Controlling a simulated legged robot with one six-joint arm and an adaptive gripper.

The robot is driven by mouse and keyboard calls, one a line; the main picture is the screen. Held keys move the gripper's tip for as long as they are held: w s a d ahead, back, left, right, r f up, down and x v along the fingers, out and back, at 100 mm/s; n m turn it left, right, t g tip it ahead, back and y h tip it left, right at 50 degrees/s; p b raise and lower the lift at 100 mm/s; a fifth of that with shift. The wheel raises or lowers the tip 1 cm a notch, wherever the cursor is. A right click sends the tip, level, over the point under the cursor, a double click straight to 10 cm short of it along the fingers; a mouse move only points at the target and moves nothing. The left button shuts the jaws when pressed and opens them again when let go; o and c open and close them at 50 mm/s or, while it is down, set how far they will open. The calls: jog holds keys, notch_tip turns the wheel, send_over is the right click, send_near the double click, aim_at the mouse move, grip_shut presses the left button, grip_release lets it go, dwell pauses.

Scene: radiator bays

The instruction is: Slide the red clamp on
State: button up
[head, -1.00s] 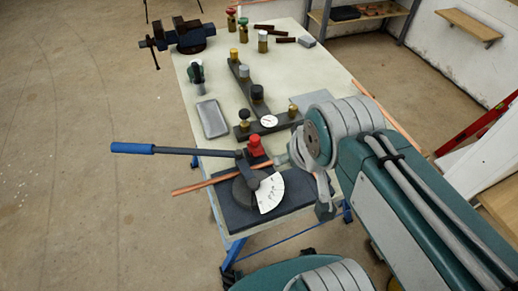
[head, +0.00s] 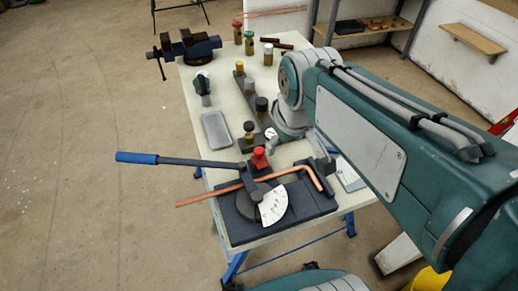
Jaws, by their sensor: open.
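The red clamp (head: 259,158) is a small red block with a knob-like top. It sits on the dark pipe bender (head: 310,207), just behind the copper pipe (head: 222,192). I cannot tell whether it touches the pipe. The pipe lies across the bender, and its right end has a sharp bend. The bender's blue-handled lever (head: 185,160) points left, and a white angle scale (head: 272,206) faces up.
My arm covers the bench's right side. Open floor lies to the left.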

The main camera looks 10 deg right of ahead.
aim_at(259, 150)
jog(key=w+a+f+n+g, duration=0.2)
jog(key=w+f+n+g, duration=0.3)
jog(key=w, duration=0.8)
jog(key=shift+n+t, duration=0.7)
jog(key=f, duration=1.1)
jog(key=shift+s+f, duration=0.15)
jog(key=shift+s, duration=0.05)
grip_shut()
